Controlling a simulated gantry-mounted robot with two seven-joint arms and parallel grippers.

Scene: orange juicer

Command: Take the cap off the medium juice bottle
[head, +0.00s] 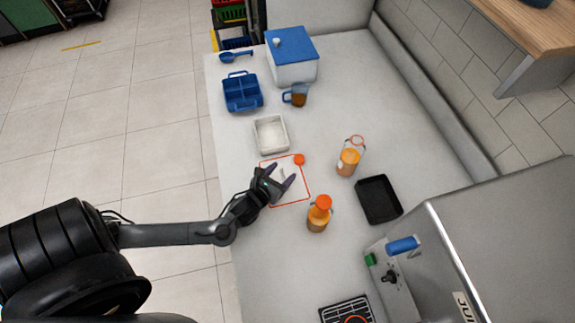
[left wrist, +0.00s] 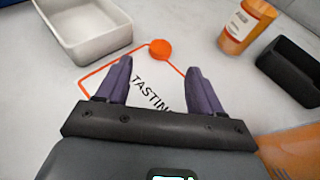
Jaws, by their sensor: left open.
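An orange juice bottle (head: 318,222) with an orange-red cap (head: 324,202) on top stands right of my left gripper (head: 280,175). Another juice bottle (head: 348,162) stands farther back, with a thin red ring at its top; its lower part shows in the left wrist view (left wrist: 238,35). I cannot tell which is the medium one. A loose orange-red cap (head: 299,159) lies at the corner of the red-outlined tasting mat (head: 298,202); it also shows in the left wrist view (left wrist: 160,50). My left gripper is open and empty above the mat, apart from the loose cap.
A white tray (head: 258,147) lies behind the mat, and a black tray (head: 398,208) to the right. The steel juicer (head: 470,235) fills the front right. A blue caddy (head: 228,105), amber jug (head: 301,96) and blue-lidded box (head: 292,74) stand farther back.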

